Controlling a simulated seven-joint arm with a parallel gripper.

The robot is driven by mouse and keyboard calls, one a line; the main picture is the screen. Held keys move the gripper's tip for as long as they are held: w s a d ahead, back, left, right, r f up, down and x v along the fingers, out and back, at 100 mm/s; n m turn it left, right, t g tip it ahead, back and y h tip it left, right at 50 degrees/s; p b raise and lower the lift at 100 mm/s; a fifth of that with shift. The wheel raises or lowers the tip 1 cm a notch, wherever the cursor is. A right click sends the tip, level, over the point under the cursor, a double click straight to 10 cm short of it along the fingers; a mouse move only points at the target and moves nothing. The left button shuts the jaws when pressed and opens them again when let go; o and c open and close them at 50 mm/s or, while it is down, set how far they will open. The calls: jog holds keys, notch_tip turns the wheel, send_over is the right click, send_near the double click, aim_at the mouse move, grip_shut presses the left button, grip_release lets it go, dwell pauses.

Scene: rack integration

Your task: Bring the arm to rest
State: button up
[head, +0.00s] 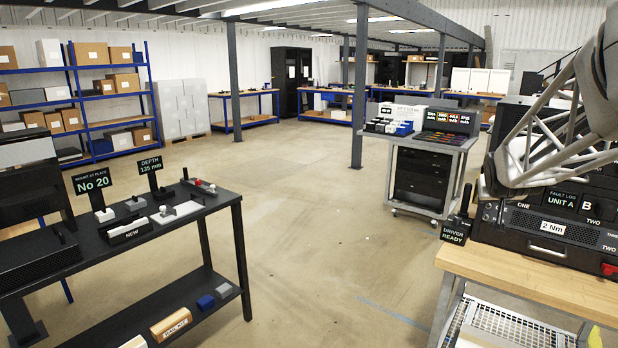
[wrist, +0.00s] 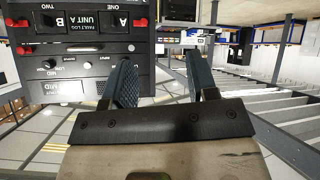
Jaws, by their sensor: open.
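My gripper (wrist: 160,82) shows in the wrist view with its two ribbed blue-grey fingers spread apart. It is open and I see nothing held between them. My pale lattice arm reaches in from the upper right of the head view, in front of the black rack unit (head: 562,247). The rack unit also shows upside down in the wrist view (wrist: 80,50), on the left, close to one finger. I cannot tell whether that finger touches it. The fingertips cannot be made out in the head view.
The rack unit stands on a wooden bench (head: 530,277) with a "DRIVER READY" sign (head: 455,231). A grey cart (head: 426,165) stands behind. A black table (head: 150,235) with small parts and signs is at left. The floor (head: 310,240) between is clear.

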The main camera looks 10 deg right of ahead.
jog(key=s+a+f+n+g+y, duration=0.1)
jog(key=s+a, duration=0.2)
jog(key=a, duration=0.4)
jog(key=s+a+f+y, duration=0.1)
jog(key=s+a, duration=0.2)
jog(key=a, duration=0.4)
jog(key=s+a+f+n+g+y, duration=0.1)
jog(key=s+a+f, duration=0.3)
jog(key=s+a, duration=0.7)
jog(key=s+a+f+n+g+y, duration=0.2)
jog(key=s+a+f+g, duration=0.1)
jog(key=s+a, duration=0.8)
jog(key=shift+s+a+f+g+y, duration=0.4)
jog(key=shift+s+g, duration=0.3)
jog(key=shift+s, duration=0.45)
